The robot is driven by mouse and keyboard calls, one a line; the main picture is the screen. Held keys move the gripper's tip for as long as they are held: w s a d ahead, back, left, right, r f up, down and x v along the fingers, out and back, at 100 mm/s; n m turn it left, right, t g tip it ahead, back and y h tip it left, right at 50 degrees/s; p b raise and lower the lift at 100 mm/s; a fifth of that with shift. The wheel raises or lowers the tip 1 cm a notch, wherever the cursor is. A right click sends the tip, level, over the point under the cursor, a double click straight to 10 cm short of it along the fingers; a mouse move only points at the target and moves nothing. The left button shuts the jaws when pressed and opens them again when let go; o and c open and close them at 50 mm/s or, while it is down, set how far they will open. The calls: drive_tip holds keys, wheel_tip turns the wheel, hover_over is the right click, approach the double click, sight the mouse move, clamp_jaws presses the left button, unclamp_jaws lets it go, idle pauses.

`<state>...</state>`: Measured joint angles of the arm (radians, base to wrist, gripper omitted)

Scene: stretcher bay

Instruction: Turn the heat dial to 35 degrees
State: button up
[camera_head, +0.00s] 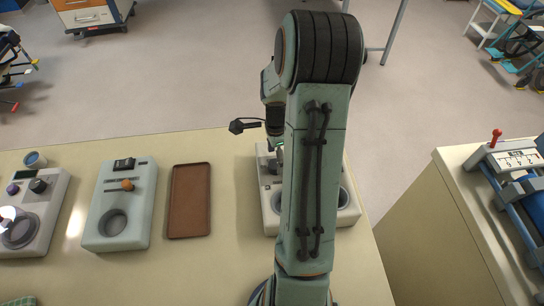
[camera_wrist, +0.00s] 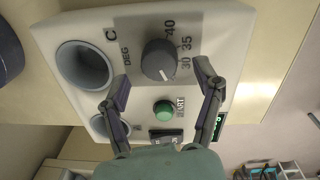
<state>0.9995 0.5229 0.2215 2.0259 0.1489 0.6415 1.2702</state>
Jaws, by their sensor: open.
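The heat dial (camera_wrist: 158,58) is a dark grey round knob on a pale panel in the wrist view. The marks 30, 35 and 40 run along its right side, with "DEG C" at its left. A light pointer line seems to lie on its lower edge, below the 30; its exact reading is hard to tell. My gripper (camera_wrist: 162,77) is open and empty, its fingertips apart on either side of the dial's lower part, apparently not touching it.
A green button (camera_wrist: 163,110) and a black switch (camera_wrist: 167,136) sit below the dial, between my fingers. A round well (camera_wrist: 84,65) is left of it. A brown tray (camera_head: 189,200) and another grey device (camera_head: 121,205) stand left on the table. Bare tabletop lies between tray and device.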

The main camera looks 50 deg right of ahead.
drive_tip(key=shift+f, duration=1.1)
drive_tip(key=c, duration=1.2)
drive_tip(key=shift+o, duration=0.2)
drive_tip(key=shift+n, duration=0.3)
drive_tip(key=n, duration=0.3)
drive_tip(key=shift+n, duration=0.4)
drive_tip(key=n, duration=0.4)
drive_tip(key=shift+a, duration=0.1)
drive_tip(key=n, duration=0.5)
drive_tip(key=shift+h, duration=0.3)
drive_tip(key=n, duration=0.4)
drive_tip(key=shift+n, duration=0.3)
